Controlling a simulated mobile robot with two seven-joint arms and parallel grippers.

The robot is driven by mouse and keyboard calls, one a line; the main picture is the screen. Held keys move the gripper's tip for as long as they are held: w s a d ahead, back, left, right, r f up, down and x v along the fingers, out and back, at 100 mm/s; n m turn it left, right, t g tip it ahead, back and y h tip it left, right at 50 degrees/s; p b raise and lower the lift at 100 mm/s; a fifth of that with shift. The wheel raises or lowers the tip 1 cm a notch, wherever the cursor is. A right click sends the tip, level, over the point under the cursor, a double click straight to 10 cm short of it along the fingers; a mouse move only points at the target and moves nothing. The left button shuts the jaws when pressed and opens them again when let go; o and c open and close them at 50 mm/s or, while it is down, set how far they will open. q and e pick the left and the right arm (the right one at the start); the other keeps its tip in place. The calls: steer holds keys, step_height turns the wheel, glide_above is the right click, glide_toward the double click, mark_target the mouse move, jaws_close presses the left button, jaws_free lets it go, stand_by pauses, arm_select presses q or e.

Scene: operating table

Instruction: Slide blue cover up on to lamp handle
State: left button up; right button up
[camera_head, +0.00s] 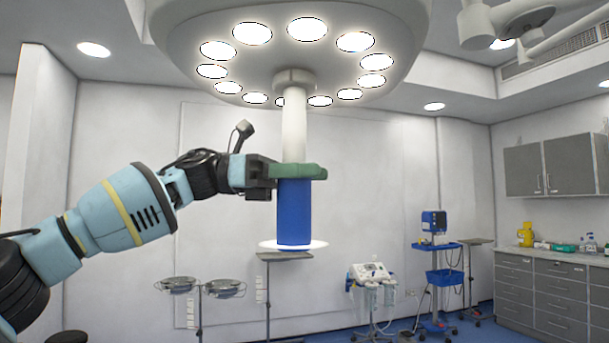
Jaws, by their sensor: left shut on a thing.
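The blue cover (294,213) is an upright cylinder with a pale, wide disc (292,245) at its lower end. My left gripper (298,171) comes in from the left, level, and its green fingers are shut on the cover near its top. The white lamp handle (294,125) hangs straight down from the large round surgical lamp (280,40). The handle lines up with the cover and meets it at the green fingers. The fingers hide the cover's top edge, so I cannot tell how far the handle is inside it. My right gripper is out of view.
A small stand (285,256) shows below the cover. Two metal basins on stands (176,284) are at lower left. A white device cart (371,273), a blue trolley (444,276) and grey drawers (560,290) are at right. The space around the handle is clear.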

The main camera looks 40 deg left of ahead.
arm_select(q)
steer(key=shift+r, duration=0.7)
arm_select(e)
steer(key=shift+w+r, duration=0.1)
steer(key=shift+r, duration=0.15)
arm_select(q)
steer(key=shift+r, duration=0.2)
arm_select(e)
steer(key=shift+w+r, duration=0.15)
arm_select(q)
steer(key=shift+r+p, duration=0.35)
steer(key=shift+p, duration=0.05)
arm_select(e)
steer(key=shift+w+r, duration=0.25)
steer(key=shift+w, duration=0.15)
arm_select(q)
steer(key=shift+r, duration=0.7)
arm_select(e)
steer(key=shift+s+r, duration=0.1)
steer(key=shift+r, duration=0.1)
arm_select(q)
steer(key=shift+r+p, duration=0.3)
steer(key=shift+r, duration=0.05)
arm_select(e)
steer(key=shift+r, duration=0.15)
arm_select(q)
steer(key=shift+r, duration=0.25)
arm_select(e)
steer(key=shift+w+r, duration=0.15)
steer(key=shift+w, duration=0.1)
